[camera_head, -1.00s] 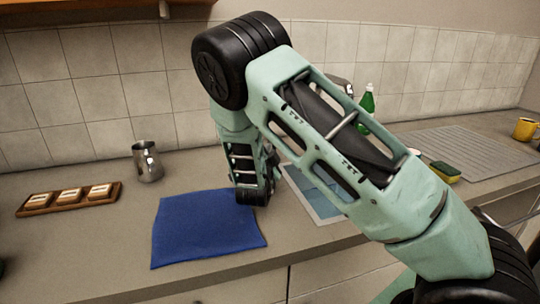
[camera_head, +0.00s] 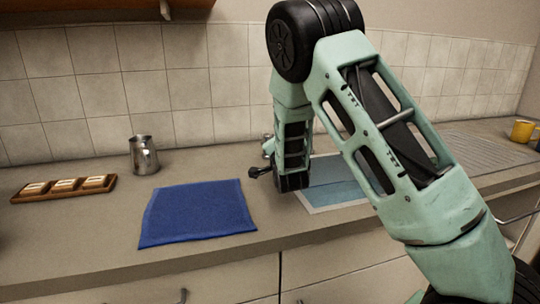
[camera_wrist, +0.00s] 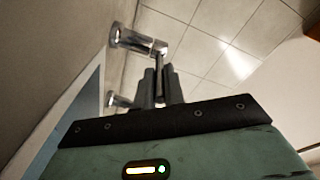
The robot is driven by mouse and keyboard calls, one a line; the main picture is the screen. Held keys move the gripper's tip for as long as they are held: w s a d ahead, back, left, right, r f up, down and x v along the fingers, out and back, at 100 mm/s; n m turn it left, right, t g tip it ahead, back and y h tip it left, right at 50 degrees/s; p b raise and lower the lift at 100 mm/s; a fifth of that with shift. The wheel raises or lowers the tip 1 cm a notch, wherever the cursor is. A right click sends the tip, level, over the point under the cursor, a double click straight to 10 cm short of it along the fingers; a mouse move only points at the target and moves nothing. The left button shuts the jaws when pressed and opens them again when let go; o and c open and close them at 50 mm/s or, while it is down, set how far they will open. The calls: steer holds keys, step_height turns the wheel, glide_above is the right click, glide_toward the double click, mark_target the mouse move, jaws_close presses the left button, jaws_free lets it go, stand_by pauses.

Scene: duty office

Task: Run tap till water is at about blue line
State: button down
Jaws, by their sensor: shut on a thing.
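The sink basin (camera_head: 325,195) is set in the counter, with a pale rim and light blue inside; my arm covers part of it. I cannot make out a blue line or the water level. The chrome tap (camera_head: 268,145) shows only in part behind my forearm. In the wrist view the tap body (camera_wrist: 132,41) stands at upper left, and its thin metal lever (camera_wrist: 160,63) runs down to my gripper. My gripper (camera_wrist: 160,82) is shut on the lever. In the head view my forearm mostly hides the grip.
A blue cloth (camera_head: 198,212) lies on the counter left of the sink. A steel jug (camera_head: 143,155) and a wooden tray (camera_head: 65,189) stand farther left. A yellow mug (camera_head: 522,131) stands at far right, beyond the ribbed drainer (camera_head: 480,147). The tiled wall (camera_head: 190,88) closes the back.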

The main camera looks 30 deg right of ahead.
steer(key=shift+s+d+n+t+y+b, duration=0.1)
steer(key=shift+d+n+t+y+b, duration=0.25)
steer(key=shift+y, duration=0.25)
steer(key=shift+a, duration=0.1)
steer(key=c, duration=1.5)
jaws_free()
steer(key=b+v, duration=0.1)
steer(key=v, duration=1.1)
